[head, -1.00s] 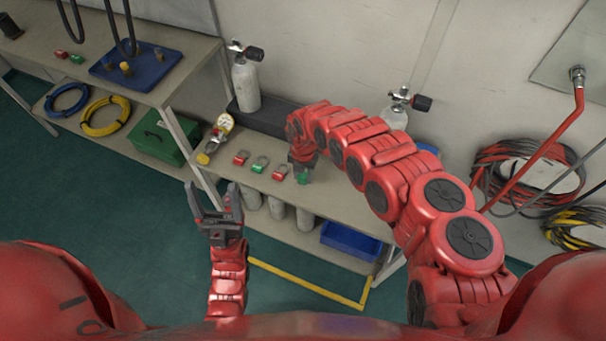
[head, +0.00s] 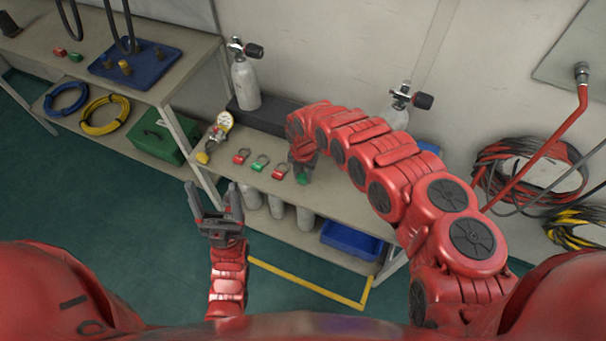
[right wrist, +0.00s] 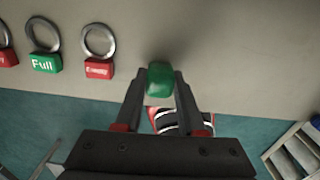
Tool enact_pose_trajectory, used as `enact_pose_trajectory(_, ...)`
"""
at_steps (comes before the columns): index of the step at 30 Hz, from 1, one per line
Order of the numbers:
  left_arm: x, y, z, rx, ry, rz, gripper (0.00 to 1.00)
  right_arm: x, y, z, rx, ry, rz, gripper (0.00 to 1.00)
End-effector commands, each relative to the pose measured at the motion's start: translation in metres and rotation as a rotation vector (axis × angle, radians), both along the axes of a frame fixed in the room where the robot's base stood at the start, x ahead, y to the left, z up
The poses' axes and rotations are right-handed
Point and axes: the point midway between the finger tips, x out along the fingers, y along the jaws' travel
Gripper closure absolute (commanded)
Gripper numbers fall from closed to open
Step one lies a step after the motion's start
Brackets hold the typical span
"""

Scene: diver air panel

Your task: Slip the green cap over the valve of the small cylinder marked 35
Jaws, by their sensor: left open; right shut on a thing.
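The green cap (right wrist: 160,80) is between the fingertips of my right gripper (right wrist: 161,92), which is shut on it. In the head view the cap (head: 301,181) shows at the front right of the tag row, over the middle shelf top; its height above the surface is unclear. Several small grey cylinders (head: 276,207) stand on the lower shelf beneath, their tops hidden by the shelf above. No 35 mark is readable, and no valve on them shows. My left gripper (head: 211,192) is open and empty, left of the shelf.
Red and green ring tags (head: 260,164) lie left of the cap. Two larger valved cylinders, one at left (head: 245,82), stand against the wall. A blue bin (head: 350,240) sits on the lower shelf. Hoses (head: 530,170) hang at right.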

Motion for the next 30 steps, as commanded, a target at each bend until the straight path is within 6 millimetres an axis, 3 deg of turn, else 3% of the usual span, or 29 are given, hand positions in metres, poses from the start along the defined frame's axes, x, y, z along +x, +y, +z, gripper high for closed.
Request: enact_pose_trajectory(30,0.0000,0.0000,-0.0090,0.000,0.000,0.000,0.26,0.0001,-0.0006,-0.0065,0.000,0.000,-0.001,1.00)
